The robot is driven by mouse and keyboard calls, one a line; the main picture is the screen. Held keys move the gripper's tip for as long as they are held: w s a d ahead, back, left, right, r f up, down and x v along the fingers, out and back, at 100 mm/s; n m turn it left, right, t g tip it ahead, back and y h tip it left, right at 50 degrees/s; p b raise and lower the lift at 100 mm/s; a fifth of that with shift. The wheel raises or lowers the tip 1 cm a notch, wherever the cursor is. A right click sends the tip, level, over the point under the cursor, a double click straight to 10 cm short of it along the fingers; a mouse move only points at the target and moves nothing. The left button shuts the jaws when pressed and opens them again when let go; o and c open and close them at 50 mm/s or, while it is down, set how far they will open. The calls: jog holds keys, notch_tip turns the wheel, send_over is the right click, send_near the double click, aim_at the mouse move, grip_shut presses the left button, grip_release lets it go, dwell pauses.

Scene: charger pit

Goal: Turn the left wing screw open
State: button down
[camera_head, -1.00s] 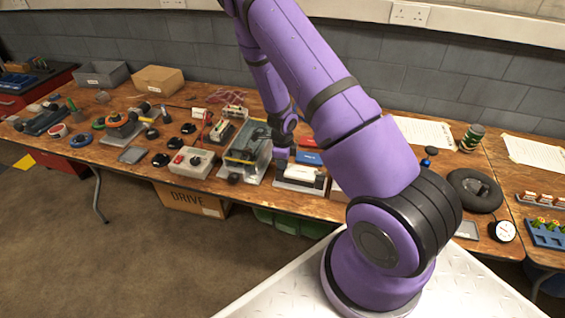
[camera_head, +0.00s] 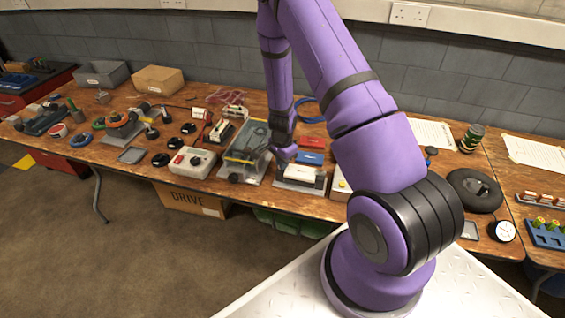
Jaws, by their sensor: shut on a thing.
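My gripper (camera_head: 282,157) points down at the left end of a grey holder (camera_head: 290,185) with a white block (camera_head: 300,172) in it, on the wooden bench. It is shut on a small part there, which I take to be the left wing screw. The screw itself is hidden by the gripper and too small to make out, so I cannot tell how far it is turned.
A clear-sided grey box (camera_head: 246,160) stands close to the left of my gripper. A red block (camera_head: 311,142) and a blue block (camera_head: 310,158) lie just behind the holder. A grey control box (camera_head: 192,162) sits farther left. The bench's front edge is near.

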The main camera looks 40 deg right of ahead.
jog(key=n, duration=0.6)
jog(key=shift+n, duration=0.3)
dwell(0.4)
jog(key=c, duration=1.3)
grip_release()
jog(key=shift+r, duration=0.15)
notch_tip(320, 180, up, 11)
jog(key=shift+f, duration=0.2)
